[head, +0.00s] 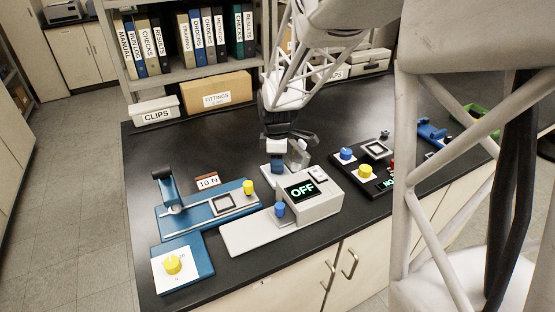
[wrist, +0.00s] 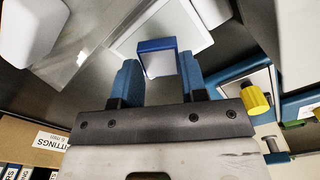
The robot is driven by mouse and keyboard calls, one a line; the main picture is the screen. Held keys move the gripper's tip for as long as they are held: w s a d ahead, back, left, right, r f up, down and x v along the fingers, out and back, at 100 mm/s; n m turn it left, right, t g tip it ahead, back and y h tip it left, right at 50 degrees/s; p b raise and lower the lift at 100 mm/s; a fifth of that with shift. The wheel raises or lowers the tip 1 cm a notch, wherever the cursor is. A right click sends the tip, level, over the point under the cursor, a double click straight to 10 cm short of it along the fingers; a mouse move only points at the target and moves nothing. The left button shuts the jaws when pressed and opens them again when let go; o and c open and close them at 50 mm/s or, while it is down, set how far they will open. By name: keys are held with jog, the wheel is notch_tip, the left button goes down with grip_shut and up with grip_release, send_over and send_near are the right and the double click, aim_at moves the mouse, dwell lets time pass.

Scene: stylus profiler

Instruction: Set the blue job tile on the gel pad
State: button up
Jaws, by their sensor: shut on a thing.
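My gripper (wrist: 160,78) is shut on the blue job tile (wrist: 157,46), a small block with a blue edge and a pale face. The tile sits between the blue fingertips in the wrist view. A pale framed square (head: 224,202) lies on the blue fixture, and another framed square (head: 376,149) is on the black unit. I cannot tell which square, if either, is the gel pad.
The blue fixture (head: 175,222) with yellow knobs stands left of the grey instrument. The black unit (head: 350,178) stands to its right. A FITTINGS box (head: 216,94) and a CLIPS bin (head: 155,111) are at the back. Bare dark tabletop (head: 160,145) shows at the back left.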

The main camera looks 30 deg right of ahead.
grip_shut()
jog(key=shift+f, duration=0.7)
dwell(1.1)
jog(key=o, duration=0.9)
grip_release()
jog(key=shift+o, duration=0.2)
jog(key=shift+c, duration=0.5)
jog(key=shift+r, duration=3.5)
